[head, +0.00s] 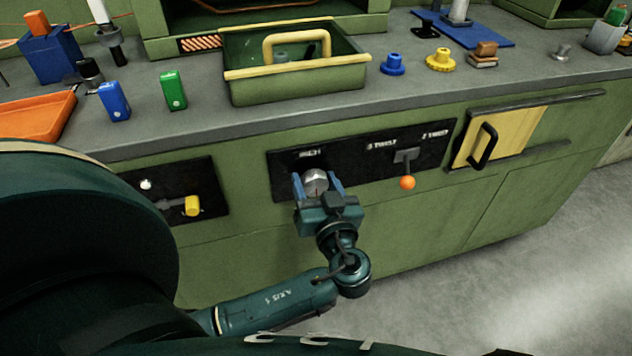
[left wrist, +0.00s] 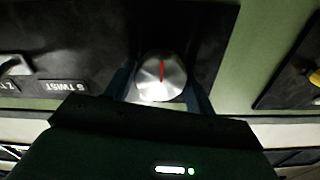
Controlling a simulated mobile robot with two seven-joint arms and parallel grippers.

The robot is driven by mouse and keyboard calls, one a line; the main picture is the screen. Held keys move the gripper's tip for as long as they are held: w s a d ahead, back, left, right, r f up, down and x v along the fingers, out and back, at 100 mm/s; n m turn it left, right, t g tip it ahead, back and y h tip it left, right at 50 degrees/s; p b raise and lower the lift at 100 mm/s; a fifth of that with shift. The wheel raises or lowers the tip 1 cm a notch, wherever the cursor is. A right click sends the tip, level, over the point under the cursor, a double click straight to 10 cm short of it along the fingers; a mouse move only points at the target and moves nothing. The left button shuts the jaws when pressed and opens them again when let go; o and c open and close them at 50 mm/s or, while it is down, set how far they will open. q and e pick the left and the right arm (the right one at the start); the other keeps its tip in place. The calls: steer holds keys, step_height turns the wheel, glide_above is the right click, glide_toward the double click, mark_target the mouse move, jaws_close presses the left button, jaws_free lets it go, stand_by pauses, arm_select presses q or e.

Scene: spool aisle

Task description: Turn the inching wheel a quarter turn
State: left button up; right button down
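The inching wheel (head: 316,181) is a round silver knob on a black panel (head: 285,160) on the front of the green bench. My left gripper (head: 318,186) is in front of it, with one blue finger on each side of the wheel. In the left wrist view the wheel (left wrist: 160,78) sits between the fingertips, and its red line runs from the middle towards the top of that picture. The fingers are very close to the wheel's rim; I cannot tell whether they touch it. My right gripper is not in view.
An orange-tipped lever (head: 407,182) sticks out right of the wheel, and a yellow knob (head: 192,206) is on another panel to the left. A yellow door (head: 505,135) with a black handle is further right. A green tote (head: 295,85) stands on the bench above. Floor at right is clear.

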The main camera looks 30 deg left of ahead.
arm_select(q)
steer(key=c, duration=0.5)
